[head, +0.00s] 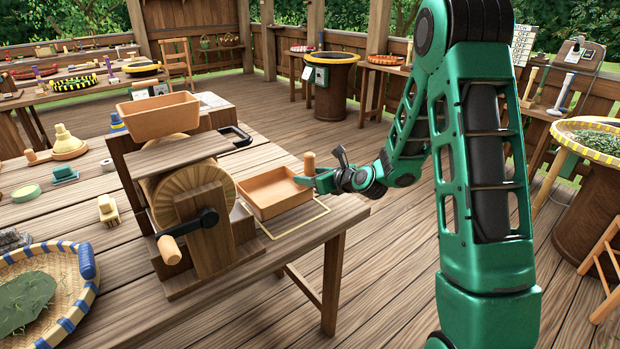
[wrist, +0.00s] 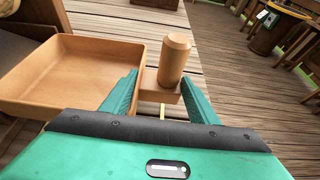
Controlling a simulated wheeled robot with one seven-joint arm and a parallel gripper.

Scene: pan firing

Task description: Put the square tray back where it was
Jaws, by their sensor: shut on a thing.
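The square tray (head: 270,198) is a shallow, empty wooden box with an upright round peg (head: 309,163) on a block at its right side. My gripper (head: 308,181) is shut on this handle block from the right. In the wrist view the tray (wrist: 75,72) lies left of my gripper (wrist: 160,92), and the peg (wrist: 173,60) rises just beyond the fingers. A thin yellow outline (head: 303,229) is marked on the table at the near right of the tray. The tray looks level; I cannot tell whether its bottom touches the table.
A wooden mill (head: 205,215) with a crank and a hopper (head: 158,115) stands close to the tray's left. A black handle (head: 236,136) lies behind. The table's right edge (head: 348,215) is near my gripper. A round basket (head: 85,285) sits at the near left.

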